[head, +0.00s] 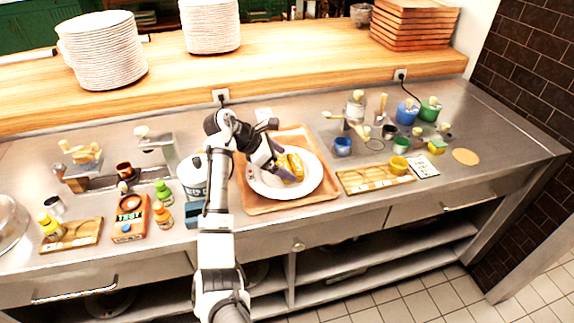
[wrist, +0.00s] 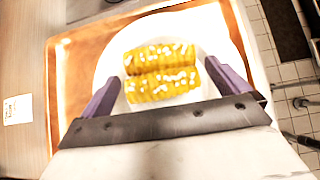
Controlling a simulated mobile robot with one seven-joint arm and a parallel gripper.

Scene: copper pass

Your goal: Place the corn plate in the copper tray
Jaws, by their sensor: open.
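The corn plate is a round white plate (head: 310,182) with yellow corn pieces (head: 293,163) on it. In the head view it sits inside the copper tray (head: 322,206), a shallow orange-brown rectangular tray on the steel counter. My gripper (head: 279,170) is over the plate's left part, by the corn. In the wrist view my gripper (wrist: 163,95) is open, its purple fingers on either side of two corn pieces (wrist: 160,72). The plate (wrist: 205,40) and the tray's rim (wrist: 60,75) show around them. I cannot tell whether the fingers touch the corn or plate.
Left of the tray stand a white pot (head: 191,175), a red-orange TEST box (head: 130,218) and small bottles (head: 163,192). Right of it lies a wooden holder (head: 372,178), with cups and jars behind. Stacked plates (head: 102,50) stand on the wooden shelf (head: 290,50).

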